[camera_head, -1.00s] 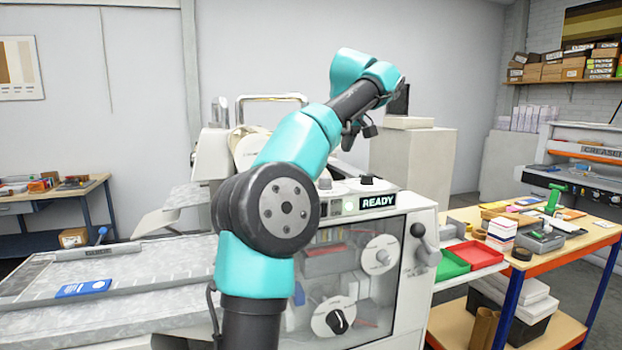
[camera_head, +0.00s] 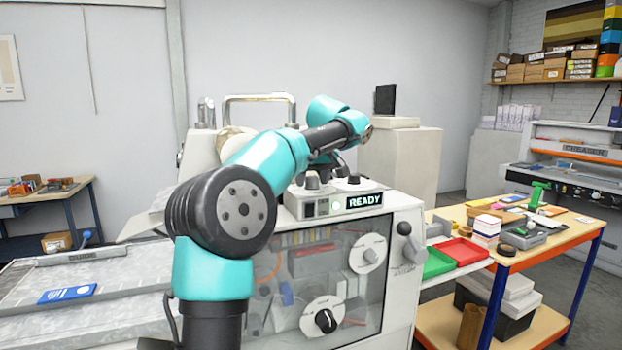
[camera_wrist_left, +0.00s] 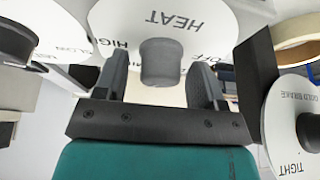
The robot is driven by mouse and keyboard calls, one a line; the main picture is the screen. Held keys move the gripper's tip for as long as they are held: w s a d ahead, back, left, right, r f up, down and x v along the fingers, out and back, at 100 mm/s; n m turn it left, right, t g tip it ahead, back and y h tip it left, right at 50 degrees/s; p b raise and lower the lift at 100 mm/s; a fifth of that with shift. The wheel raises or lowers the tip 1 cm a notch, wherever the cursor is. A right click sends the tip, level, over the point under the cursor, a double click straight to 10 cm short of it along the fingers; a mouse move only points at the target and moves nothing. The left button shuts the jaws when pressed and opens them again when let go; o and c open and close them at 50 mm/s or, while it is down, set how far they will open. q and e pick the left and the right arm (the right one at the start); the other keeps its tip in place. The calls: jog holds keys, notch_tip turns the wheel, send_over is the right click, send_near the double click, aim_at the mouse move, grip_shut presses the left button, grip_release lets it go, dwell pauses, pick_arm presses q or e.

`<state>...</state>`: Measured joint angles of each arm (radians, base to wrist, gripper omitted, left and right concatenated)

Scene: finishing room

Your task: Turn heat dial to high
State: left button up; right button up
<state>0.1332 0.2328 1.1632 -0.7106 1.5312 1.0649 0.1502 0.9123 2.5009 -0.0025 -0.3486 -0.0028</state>
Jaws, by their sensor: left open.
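The heat dial (camera_wrist_left: 160,20) is a white disc lettered HEAT, upside down in the left wrist view, with HIGH at its left and OFF at its right. Its grey knob (camera_wrist_left: 160,62) lies between the two spread fingers of my left gripper (camera_wrist_left: 158,80), with a visible gap on each side. In the head view my left gripper (camera_head: 337,165) is low over the machine's top, mostly hidden behind my own arm. Two knobs show there, a grey one (camera_head: 312,180) and a dark one (camera_head: 353,179); I cannot tell which is the heat knob. My right gripper is out of view.
The machine (camera_head: 404,225) shows a lit READY display (camera_head: 365,201). In the wrist view a second dial (camera_wrist_left: 50,28) is close at left, and a TIGHT dial (camera_wrist_left: 298,120) and a tape roll (camera_wrist_left: 298,30) are at right. A workbench (camera_head: 560,238) with trays stands right.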

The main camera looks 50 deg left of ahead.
pick_arm(q)
jog(key=c, duration=0.9)
jog(key=m+t, duration=0.1)
jog(key=m, duration=0.2)
jog(key=m+t+h, duration=0.1)
jog(key=m, duration=0.2)
jog(key=shift+s, duration=0.1)
jog(key=m+h, duration=0.1)
jog(key=m, duration=0.2)
jog(key=m+t+h, duration=0.1)
jog(key=m, duration=0.1)
jog(key=shift+m, duration=0.4)
jog(key=shift+a, duration=0.1)
jog(key=o, duration=0.9)
